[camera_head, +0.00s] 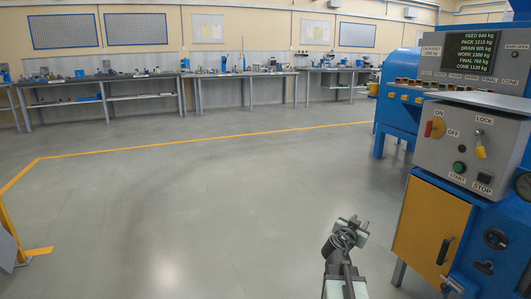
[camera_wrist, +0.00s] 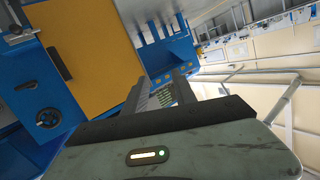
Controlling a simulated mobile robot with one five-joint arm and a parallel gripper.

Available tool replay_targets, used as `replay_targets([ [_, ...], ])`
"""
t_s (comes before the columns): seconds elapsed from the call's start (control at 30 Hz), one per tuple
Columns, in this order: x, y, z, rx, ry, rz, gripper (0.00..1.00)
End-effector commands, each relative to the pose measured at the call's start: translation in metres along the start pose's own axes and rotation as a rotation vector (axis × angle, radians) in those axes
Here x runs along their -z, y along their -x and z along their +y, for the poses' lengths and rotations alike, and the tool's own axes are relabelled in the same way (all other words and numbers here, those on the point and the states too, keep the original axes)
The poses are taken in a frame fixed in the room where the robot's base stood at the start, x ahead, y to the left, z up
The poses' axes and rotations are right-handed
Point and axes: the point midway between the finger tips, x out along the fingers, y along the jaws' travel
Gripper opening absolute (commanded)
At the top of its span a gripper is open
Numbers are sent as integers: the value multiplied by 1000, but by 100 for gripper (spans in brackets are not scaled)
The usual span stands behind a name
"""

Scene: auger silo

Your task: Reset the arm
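My gripper (camera_head: 357,224) is in the lower middle of the head view, raised above bare floor and left of the blue machine. Its two fingers show a gap between them, with nothing held. In the wrist view my gripper (camera_wrist: 166,88) points away past the machine, its dark fingers apart and empty. My arm runs down from it to the bottom edge of the head view. The wrist view is tilted.
The blue machine (camera_head: 485,210) stands close on the right, with a grey control panel (camera_head: 462,145), a yellow door (camera_head: 430,228) and a display (camera_head: 481,54). Workbenches (camera_head: 240,74) line the back wall. A yellow line (camera_head: 200,146) crosses the floor. The middle floor is clear.

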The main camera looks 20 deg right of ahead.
Motion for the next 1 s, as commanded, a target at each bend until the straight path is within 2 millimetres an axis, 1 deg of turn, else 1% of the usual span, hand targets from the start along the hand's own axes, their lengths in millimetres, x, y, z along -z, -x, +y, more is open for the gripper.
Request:
replay_targets([
  [0.03, 1, 28, -42, 25, 5, -63, 33],
  [0.07, -9, 43, -62, 32, 14, -109, 33],
  [0.1, -23, 65, -86, 42, 32, -176, 33],
  [0.17, -48, 100, -116, 56, 76, -290, 33],
  [0.2, -66, 126, -133, 68, 115, -372, 33],
  [0.27, -94, 163, -151, 87, 185, -501, 33],
  [0.3, -111, 188, -159, 103, 237, -586, 33],
  [0.37, -136, 222, -165, 131, 318, -711, 33],
  [0.4, -151, 243, -166, 153, 374, -792, 33],
  [0.47, -172, 272, -162, 191, 457, -916, 33],
  [0.5, -185, 289, -156, 223, 514, -1002, 33],
  [0.57, -200, 316, -147, 286, 603, -1127, 33],
  [0.6, -206, 334, -142, 339, 666, -1204, 33],
  [0.7, -214, 368, -130, 480, 833, -1341, 33],
  [0.73, -214, 371, -125, 514, 892, -1356, 33],
  [0.77, -210, 371, -124, 549, 937, -1348, 33],
  [0.8, -186, 375, -129, 541, 927, -1346, 33],
  [0.97, -139, 384, -138, 538, 924, -1343, 33],
  [1.0, -126, 386, -140, 537, 924, -1343, 33],
])
